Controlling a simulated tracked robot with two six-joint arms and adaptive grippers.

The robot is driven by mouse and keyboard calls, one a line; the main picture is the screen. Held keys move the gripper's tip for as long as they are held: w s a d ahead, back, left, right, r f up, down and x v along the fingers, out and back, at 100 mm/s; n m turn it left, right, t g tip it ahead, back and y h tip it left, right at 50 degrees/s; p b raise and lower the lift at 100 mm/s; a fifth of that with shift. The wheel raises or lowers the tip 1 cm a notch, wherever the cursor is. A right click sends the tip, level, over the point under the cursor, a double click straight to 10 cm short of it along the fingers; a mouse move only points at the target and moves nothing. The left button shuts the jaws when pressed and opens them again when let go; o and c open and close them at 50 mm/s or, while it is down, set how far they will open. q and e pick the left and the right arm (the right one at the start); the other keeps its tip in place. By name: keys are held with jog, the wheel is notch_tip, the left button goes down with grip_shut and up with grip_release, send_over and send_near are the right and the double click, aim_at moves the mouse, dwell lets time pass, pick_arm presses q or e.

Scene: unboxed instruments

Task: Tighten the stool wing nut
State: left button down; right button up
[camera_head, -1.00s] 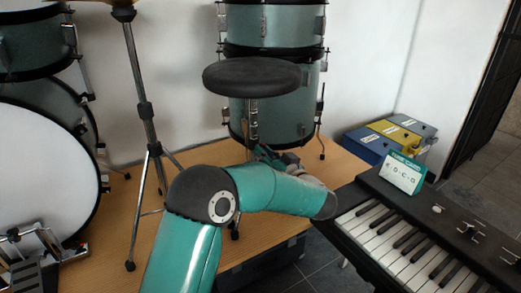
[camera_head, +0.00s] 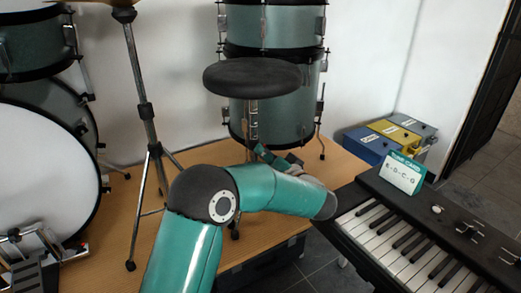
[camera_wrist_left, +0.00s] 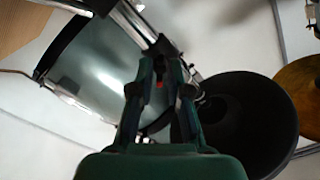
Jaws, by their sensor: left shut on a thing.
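The stool has a round black seat (camera_head: 252,78) on a chrome post (camera_head: 252,118) in the middle of the head view. In the left wrist view the seat (camera_wrist_left: 255,115) is a dark disc at the lower right, and a chrome tube runs diagonally past the fingertips. My left gripper (camera_head: 266,154) is at the post, below the seat. In the left wrist view the left gripper (camera_wrist_left: 161,62) is shut on a small part at the tube, apparently the wing nut. The fingers mostly hide it; a small red spot shows between them. My right gripper is in neither view.
Teal drums (camera_head: 275,95) stand close behind the stool. A chrome cymbal stand (camera_head: 147,115) is to the left, and a bass drum (camera_head: 40,170) is at the far left. A keyboard (camera_head: 425,235) with a small card (camera_head: 402,172) is at the right, near my forearm.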

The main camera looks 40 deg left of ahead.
pick_arm(q)
jog(key=shift+w+d+m+p, duration=0.15)
jog(key=shift+m+p, duration=0.5)
jog(key=shift+m, duration=1.85)
jog(key=shift+m, duration=0.4)
jog(key=c, duration=1.5)
grip_release()
jog(key=shift+m, duration=0.3)
jog(key=o, duration=0.3)
jog(key=shift+o, duration=0.2)
